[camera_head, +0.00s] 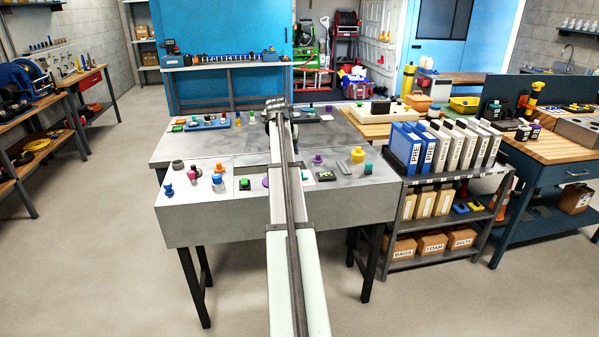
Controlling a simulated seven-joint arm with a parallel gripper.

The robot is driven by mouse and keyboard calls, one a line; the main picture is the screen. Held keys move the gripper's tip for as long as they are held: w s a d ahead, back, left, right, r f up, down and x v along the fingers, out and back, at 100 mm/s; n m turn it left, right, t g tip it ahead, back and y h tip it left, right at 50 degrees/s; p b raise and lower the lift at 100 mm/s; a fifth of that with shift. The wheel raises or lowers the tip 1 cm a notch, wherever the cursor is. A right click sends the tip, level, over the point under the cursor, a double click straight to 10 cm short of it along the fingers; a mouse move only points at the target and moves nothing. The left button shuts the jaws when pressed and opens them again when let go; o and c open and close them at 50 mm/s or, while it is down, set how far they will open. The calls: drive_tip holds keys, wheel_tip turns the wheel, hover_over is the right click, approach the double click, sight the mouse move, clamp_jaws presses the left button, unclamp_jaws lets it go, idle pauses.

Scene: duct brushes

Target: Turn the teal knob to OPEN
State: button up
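The grey control table (215,222) stands in front of me, its sloped front panel carrying many small coloured knobs and buttons. A green-teal knob (368,168) stands at the panel's right end, beside a yellow knob (357,155). A green button on a dark base (244,184) is left of my arm. I cannot tell for sure which is the task's teal knob; no OPEN mark is readable. My arm runs from the bottom middle across the table to its far side. It covers the middle of the panel. My gripper's fingers cannot be made out at the arm's far end.
Blue knobs (168,189) and a pink knob (187,175) crowd the panel's left end. A shelf cart (440,182) with blue and white binders stands close at the right. More small parts lie along the table's back edge. The table's left middle is mostly bare.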

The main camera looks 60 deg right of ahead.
drive_tip(key=d+f+m, duration=0.1)
drive_tip(key=d+f, duration=0.1)
drive_tip(key=f, duration=0.2)
drive_tip(key=d+f+m+g, duration=0.1)
drive_tip(key=d+f+m, duration=0.1)
drive_tip(key=f, duration=0.2)
drive_tip(key=d+f+m, duration=0.2)
drive_tip(key=d+f, duration=0.1)
drive_tip(key=f, duration=0.2)
drive_tip(key=shift+s+g+y, duration=0.2)
drive_tip(key=shift+g+y, duration=0.1)
drive_tip(key=shift+y, duration=0.1)
drive_tip(key=shift+c, duration=0.3)
clamp_jaws()
